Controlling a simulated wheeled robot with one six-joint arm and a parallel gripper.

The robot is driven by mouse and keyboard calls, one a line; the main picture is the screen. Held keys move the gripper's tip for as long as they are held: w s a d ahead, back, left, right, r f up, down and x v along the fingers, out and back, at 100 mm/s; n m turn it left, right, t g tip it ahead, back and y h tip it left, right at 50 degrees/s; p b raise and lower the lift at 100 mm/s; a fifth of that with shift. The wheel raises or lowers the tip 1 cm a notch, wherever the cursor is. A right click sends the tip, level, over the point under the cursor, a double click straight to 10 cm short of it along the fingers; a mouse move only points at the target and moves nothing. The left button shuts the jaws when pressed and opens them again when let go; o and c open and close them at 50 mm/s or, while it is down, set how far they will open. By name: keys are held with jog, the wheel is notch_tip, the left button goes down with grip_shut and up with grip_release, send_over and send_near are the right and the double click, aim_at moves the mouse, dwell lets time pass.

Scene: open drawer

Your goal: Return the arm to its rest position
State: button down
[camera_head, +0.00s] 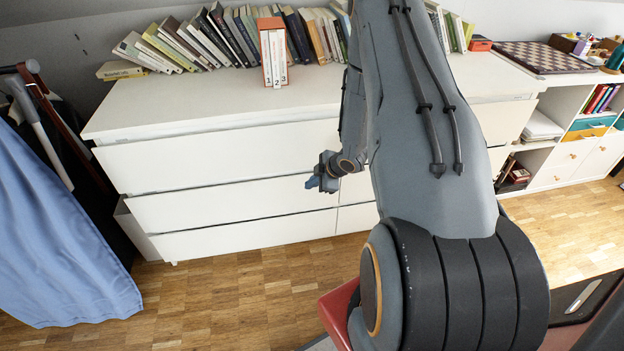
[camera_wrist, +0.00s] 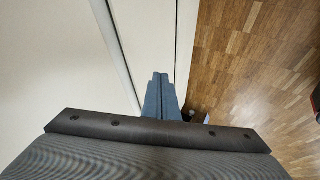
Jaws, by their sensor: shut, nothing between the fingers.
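My gripper (camera_head: 312,184) is shut and empty in front of the white dresser (camera_head: 220,160) in the head view. Its blue fingers lie together in the wrist view (camera_wrist: 160,78), with nothing between them. My grey arm runs down the middle right of the head view and hides part of the dresser. The dresser's drawer fronts look flush where they show. I cannot tell from the wrist view how far the fingers are from the fronts.
A row of books (camera_head: 230,38) stands on the dresser top. A chessboard (camera_head: 548,57) lies on a white shelf unit (camera_head: 565,155) at the right. A blue cloth (camera_head: 55,235) hangs at the left. The wooden floor (camera_head: 225,290) before the dresser is clear.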

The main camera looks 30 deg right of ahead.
jog(key=v, duration=0.8)
jog(key=shift+d, duration=0.25)
jog(key=s+a+r+m+g+h+p, duration=0.2)
jog(key=s+a+r+m, duration=0.1)
jog(key=r, duration=0.6)
jog(key=s+a+r+m+g+h+p, duration=0.15)
jog(key=a+r+m, duration=0.25)
jog(key=r, duration=0.5)
jog(key=s+a+r+m+g+p, duration=0.1)
jog(key=s+a+r+m, duration=0.2)
jog(key=s+a+r, duration=0.3)
jog(key=s+a+r+m+g+p, duration=0.1)
jog(key=s+a+r, duration=0.4)
jog(key=s, duration=0.8)
jog(key=a+m+g+y, duration=0.1)
jog(key=a+m, duration=0.1)
jog(key=a, duration=0.1)
jog(key=shift+s+r, duration=0.3)
jog(key=shift+r, duration=0.1)
jog(key=shift+a+g, duration=0.15)
jog(key=shift+g, duration=0.1)
